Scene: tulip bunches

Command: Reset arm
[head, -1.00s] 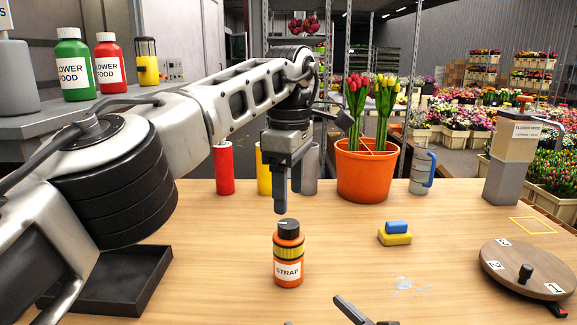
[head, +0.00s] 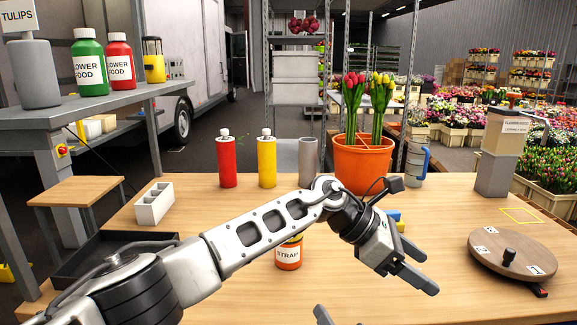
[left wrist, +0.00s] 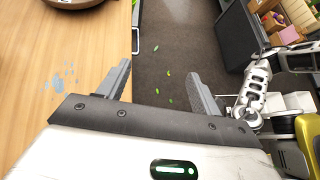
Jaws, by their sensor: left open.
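My left arm reaches in from the left across the table in the head view. Its gripper (head: 431,273) is open and empty, above the table's right-front part, left of the round wooden turntable (head: 490,250). In the left wrist view the open fingers (left wrist: 161,68) stand apart over the table edge and dark floor, with nothing between them. A grey tip at the bottom edge of the head view, likely my right gripper (head: 322,315), is mostly cut off, so its opening cannot be told.
The orange STRAP bottle (head: 288,255) is partly hidden behind my left forearm. The blue-and-yellow sponge (head: 396,219) is partly hidden by the wrist. An orange tulip pot (head: 362,165), red bottle (head: 227,163) and yellow bottle (head: 267,163) stand behind. A black tray (head: 85,262) lies left.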

